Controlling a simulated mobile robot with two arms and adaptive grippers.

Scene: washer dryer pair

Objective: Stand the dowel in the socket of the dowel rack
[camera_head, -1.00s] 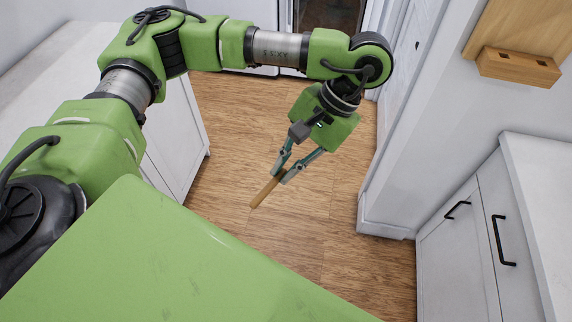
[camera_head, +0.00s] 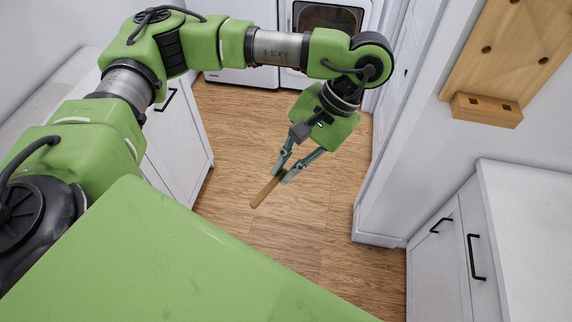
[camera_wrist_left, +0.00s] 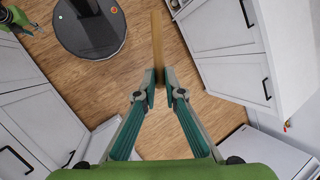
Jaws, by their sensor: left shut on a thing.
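My left gripper (camera_head: 284,170) is shut on the dowel (camera_head: 265,192), a plain light-brown wooden stick. It holds the dowel tilted in the air above the floor, well apart from the rack. The left wrist view shows the dowel (camera_wrist_left: 157,40) between the fingertips (camera_wrist_left: 160,88), reaching away from the gripper. The dowel rack (camera_head: 487,109) is a wooden block with square openings on top, fixed below a wooden board at the upper right. The inside of its openings is too small to make out.
A holed wooden board (camera_head: 510,50) rises above the rack on the white wall. White cabinets with black handles stand at the right (camera_head: 450,245) and left (camera_head: 180,130). A front-loading appliance (camera_head: 325,20) stands at the back. The wooden floor (camera_head: 290,235) between is clear.

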